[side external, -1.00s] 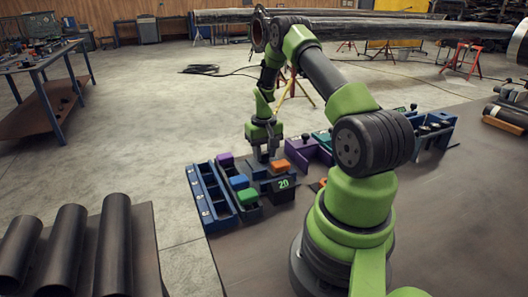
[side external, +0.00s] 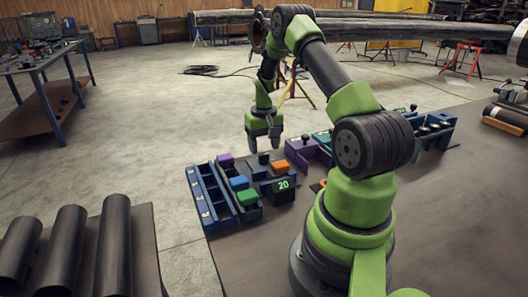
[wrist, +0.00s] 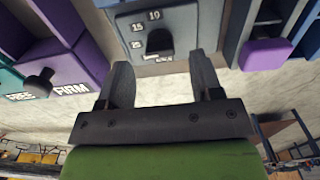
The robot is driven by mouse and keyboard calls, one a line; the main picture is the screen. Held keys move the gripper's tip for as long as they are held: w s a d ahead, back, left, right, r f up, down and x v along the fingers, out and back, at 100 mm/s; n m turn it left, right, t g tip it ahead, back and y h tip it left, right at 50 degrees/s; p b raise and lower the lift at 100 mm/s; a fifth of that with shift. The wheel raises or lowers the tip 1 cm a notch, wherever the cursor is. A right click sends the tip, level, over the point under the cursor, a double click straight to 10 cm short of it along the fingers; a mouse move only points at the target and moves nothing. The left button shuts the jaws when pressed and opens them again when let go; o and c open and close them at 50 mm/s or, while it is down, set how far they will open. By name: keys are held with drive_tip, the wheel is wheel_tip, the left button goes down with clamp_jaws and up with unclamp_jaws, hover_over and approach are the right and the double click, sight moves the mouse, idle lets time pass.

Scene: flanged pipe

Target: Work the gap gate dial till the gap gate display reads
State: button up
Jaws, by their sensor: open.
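The dial (wrist: 160,42) is a black knob on a grey box with printed numbers, of which 15 and 10 are readable in the wrist view. In the side view the knob (side external: 264,158) sits behind the display (side external: 284,185), which reads 20 in green. I cannot tell the knob's exact pointing. My gripper (side external: 263,149) is open and empty, above and apart from the knob. In the wrist view the gripper's two fingers (wrist: 161,75) are spread, with the knob beyond their tips.
A blue tray (side external: 207,195), and green (side external: 247,197), blue (side external: 239,183) and orange (side external: 280,166) blocks stand near. Pipes (side external: 64,250) lie at the left front. Open floor lies behind.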

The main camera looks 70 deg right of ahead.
sight(264, 154)
wheel_tip(264, 154, up, 7)
idle(0.3)
drive_tip(key=shift+r, duration=0.1)
drive_tip(key=w+a+r+n+t, duration=0.2)
drive_tip(key=a+r+t, duration=0.1)
drive_tip(key=a+r, duration=1.15)
drive_tip(key=s+a+r+n+t+y, duration=0.2)
drive_tip(key=s+a+r+n+t, duration=0.1)
drive_tip(key=s+a, duration=0.9)
drive_tip(key=a+r+t, duration=0.1)
drive_tip(key=a, duration=0.2)
drive_tip(key=shift+s+a, duration=0.15)
drive_tip(key=shift+a, duration=0.2)
idle(1.1)
